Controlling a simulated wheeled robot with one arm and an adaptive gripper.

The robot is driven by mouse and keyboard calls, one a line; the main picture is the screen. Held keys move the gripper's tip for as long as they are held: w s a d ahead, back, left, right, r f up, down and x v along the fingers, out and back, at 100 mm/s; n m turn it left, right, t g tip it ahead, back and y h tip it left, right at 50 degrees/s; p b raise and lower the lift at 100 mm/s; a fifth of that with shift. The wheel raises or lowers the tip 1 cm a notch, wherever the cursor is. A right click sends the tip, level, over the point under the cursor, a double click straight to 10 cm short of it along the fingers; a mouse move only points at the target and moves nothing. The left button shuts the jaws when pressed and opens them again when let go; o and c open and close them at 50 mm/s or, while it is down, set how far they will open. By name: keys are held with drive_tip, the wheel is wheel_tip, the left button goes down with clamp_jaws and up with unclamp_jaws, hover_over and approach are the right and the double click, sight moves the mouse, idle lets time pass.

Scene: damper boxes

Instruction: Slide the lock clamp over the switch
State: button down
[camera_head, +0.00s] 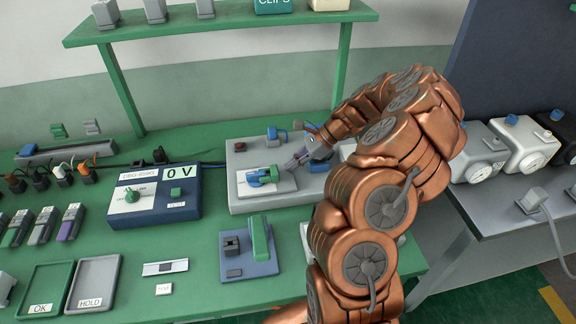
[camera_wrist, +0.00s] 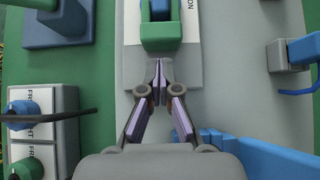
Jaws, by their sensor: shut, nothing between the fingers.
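A white plate (camera_head: 280,186) on the grey box (camera_head: 240,160) carries a blue switch (camera_head: 254,181) and a green clamp (camera_head: 268,174), close together. In the wrist view the green clamp (camera_wrist: 161,38) sits around the near end of the blue switch (camera_wrist: 160,8), which runs out of the top edge. How far the clamp covers the switch I cannot tell. My gripper (camera_head: 297,160) is at the right of the clamp. In the wrist view my gripper (camera_wrist: 160,82) is shut and empty, its fingertips right at the clamp's near edge; whether they touch it is unclear.
A blue looped piece (camera_head: 277,136) and a red button (camera_head: 240,147) are at the box's back. A larger blue part (camera_wrist: 250,155) lies beside my right finger. A 0 V meter box (camera_head: 150,200) stands left, a green-handled fixture (camera_head: 248,250) in front. My arm hides the bench's right part.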

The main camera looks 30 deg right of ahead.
drive_tip(key=shift+s+d, duration=0.2)
drive_tip(key=shift+d, duration=0.35)
drive_tip(key=shift+s+d, duration=0.15)
drive_tip(key=shift+d, duration=0.35)
drive_tip(key=b+v, duration=0.3)
drive_tip(key=v, duration=0.6)
drive_tip(key=shift+r, duration=0.4)
